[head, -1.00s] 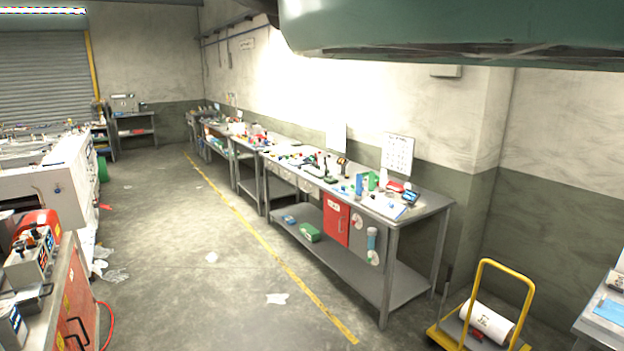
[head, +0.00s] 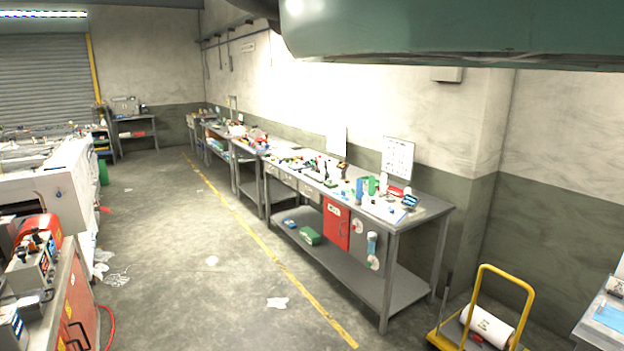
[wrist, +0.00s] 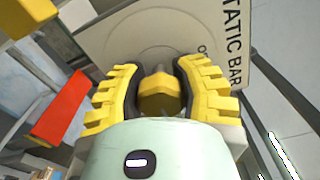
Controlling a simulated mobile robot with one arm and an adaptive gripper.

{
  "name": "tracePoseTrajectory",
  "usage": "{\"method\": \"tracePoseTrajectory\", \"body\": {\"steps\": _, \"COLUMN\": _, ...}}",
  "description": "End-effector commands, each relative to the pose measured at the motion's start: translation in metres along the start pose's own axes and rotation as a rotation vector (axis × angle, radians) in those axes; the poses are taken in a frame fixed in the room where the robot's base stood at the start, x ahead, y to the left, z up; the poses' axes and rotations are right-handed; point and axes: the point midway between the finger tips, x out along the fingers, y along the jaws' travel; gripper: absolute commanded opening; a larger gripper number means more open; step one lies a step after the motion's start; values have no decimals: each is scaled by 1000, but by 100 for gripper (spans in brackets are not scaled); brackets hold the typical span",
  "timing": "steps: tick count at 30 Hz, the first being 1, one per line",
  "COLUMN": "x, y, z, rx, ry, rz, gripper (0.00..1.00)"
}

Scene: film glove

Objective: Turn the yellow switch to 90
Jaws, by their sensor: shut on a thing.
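In the wrist view, the yellow switch (wrist: 158,94) is a faceted yellow knob in front of a pale plate (wrist: 150,35) marked "STATIC BAR". My gripper (wrist: 160,88) has yellow ribbed fingers with dark inner pads, one on each side of the knob. It is shut on the knob. Part of a further word starting with "O" shows on the plate, but the fingers hide the middle of it. I cannot read the switch's angle. The head view does not show the switch or my gripper.
The wrist view shows a red block-like part (wrist: 62,105) at left. In the head view, a long grey workbench (head: 345,270) with many small items stands along the wall. A yellow trolley (head: 485,310) stands at lower right. The floor (head: 180,260) is mostly clear.

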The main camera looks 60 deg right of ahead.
Motion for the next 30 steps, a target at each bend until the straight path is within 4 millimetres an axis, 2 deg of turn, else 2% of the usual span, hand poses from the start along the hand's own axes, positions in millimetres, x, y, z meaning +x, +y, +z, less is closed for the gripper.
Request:
{"method": "tracePoseTrajectory", "body": {"steps": 7, "x": 1, "y": -4, "z": 5, "rx": 6, "ry": -13, "rz": -7, "gripper": 0}}
{"method": "tracePoseTrajectory", "body": {"steps": 8, "x": 1, "y": -4, "z": 5, "rx": 6, "ry": -13, "rz": -8, "gripper": 34}}
{"method": "tracePoseTrajectory", "body": {"steps": 18, "x": 0, "y": -1, "z": 3, "rx": 2, "ry": -7, "rz": -3, "gripper": 70}}
{"method": "tracePoseTrajectory", "body": {"steps": 30, "x": -3, "y": -1, "z": 2, "rx": 1, "ry": -4, "rz": -3, "gripper": 70}}
